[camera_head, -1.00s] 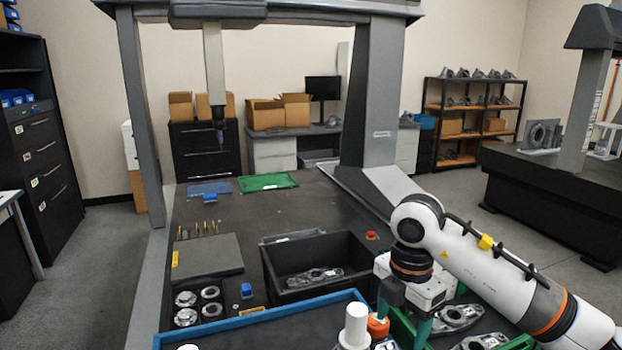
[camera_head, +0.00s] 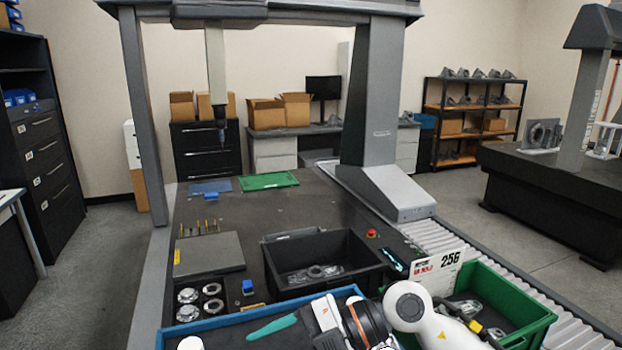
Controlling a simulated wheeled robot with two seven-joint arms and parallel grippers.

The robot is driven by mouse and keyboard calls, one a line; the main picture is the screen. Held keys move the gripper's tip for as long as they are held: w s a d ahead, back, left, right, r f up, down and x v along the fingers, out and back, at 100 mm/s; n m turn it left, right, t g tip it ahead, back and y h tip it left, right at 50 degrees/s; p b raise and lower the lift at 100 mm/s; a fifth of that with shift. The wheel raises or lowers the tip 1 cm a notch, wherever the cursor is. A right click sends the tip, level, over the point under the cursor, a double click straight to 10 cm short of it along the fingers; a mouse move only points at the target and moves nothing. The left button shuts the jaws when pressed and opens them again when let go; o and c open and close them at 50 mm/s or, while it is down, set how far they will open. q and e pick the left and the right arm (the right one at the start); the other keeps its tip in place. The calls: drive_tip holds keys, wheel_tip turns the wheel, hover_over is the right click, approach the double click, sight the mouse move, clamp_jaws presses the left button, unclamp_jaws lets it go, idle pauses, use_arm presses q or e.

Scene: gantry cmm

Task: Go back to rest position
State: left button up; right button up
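My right arm comes in from the lower right and lies low across the front. My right gripper (camera_head: 272,328) points left over the blue-rimmed tray (camera_head: 187,331). One teal finger shows clearly, so I cannot tell how far apart the fingers are. I see nothing held at its visible tip. My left gripper is not in view.
A green bin (camera_head: 535,318) with metal parts stands beside my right arm, with a "256" sign (camera_head: 437,265) at its back. A black bin (camera_head: 365,277) holds a metal part (camera_head: 315,273). The gantry column (camera_head: 368,100) rises behind.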

wheel_tip(320, 180, up, 6)
drive_tip(key=r+m+t+y, duration=0.1)
drive_tip(key=m+t+y, duration=0.15)
drive_tip(key=y, duration=0.45)
drive_tip(key=w+d+r+m+t, duration=0.25)
drive_tip(key=d+m+t, duration=0.25)
drive_tip(key=m+t, duration=0.6)
drive_tip(key=w+d+f+m+t+h, duration=0.55)
drive_tip(key=d+m+t+h, duration=0.25)
drive_tip(key=m+t+h, duration=0.3)
drive_tip(key=s+d+f+m+g+h, duration=0.25)
drive_tip(key=d+f+g+h, duration=0.2)
drive_tip(key=f, duration=0.35)
drive_tip(key=s+d+f+m+g+h, duration=0.25)
drive_tip(key=d+f+h, duration=0.25)
drive_tip(key=f, duration=0.3)
drive_tip(key=s+d+f+n+g, duration=0.1)
drive_tip(key=s+f+g, duration=0.55)
drive_tip(key=s, duration=0.35)
drive_tip(key=s+d+f+g, duration=0.2)
drive_tip(key=s+f+g, duration=0.3)
drive_tip(key=s+f, duration=0.4)
wheel_tip(320, 180, down, 24)
drive_tip(key=s+g, duration=0.1)
drive_tip(key=s, duration=0.1)
drive_tip(key=s+d+f+g, duration=0.1)
drive_tip(key=s+d+f, duration=0.1)
drive_tip(key=s+f, duration=1.5)
drive_tip(key=shift+d, duration=0.25)
